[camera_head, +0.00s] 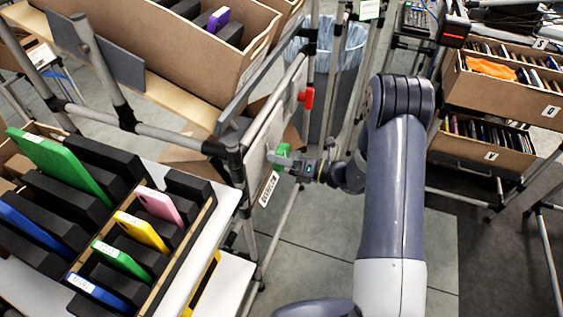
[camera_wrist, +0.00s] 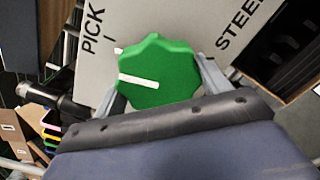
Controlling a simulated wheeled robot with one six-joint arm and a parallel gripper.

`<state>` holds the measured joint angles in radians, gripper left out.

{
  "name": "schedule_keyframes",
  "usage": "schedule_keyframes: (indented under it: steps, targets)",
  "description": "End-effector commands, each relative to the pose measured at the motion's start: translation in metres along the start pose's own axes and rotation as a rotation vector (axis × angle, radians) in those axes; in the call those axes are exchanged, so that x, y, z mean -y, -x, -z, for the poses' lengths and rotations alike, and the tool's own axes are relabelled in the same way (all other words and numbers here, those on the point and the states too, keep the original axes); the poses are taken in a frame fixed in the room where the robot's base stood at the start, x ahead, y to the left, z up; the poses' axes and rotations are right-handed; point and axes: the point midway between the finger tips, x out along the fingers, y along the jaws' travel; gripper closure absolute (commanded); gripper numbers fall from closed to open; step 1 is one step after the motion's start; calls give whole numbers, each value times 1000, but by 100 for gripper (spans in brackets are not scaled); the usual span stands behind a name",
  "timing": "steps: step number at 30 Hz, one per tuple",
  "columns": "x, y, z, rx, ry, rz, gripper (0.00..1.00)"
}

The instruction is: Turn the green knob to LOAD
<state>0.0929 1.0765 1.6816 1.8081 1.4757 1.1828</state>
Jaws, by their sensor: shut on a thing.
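The green knob (camera_wrist: 160,72) has a lobed edge and a white pointer line, which points left in the wrist view. It sits on a grey panel (camera_wrist: 185,18) with the words PICK at upper left and STEER, cut off, at upper right. No LOAD label shows. My gripper (camera_wrist: 162,88) has one finger on each side of the knob and is shut on it. In the head view the green knob (camera_head: 283,151) is small and partly hidden by my gripper (camera_head: 291,161), which reaches it from the right.
A red knob (camera_head: 306,97) sits above on the same rack side. At lower left a shelf holds a carton of black, green, blue, yellow and pink cases (camera_head: 140,230). A large carton (camera_head: 150,40) lies tilted above. Cartons (camera_head: 505,85) stand on a right rack. Grey floor lies between.

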Motion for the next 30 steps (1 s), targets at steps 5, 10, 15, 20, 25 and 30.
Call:
schedule_keyframes:
  steps: [5,10,15,20,25,30]
  targets:
    - [5,0,3,1,159,1,51]
    - [6,0,3,2,322,0,51]
    - [7,0,3,1,483,0,51]
    - [8,0,3,1,637,1,51]
    - [8,0,2,1,799,1,51]
    - [9,0,2,2,959,1,51]
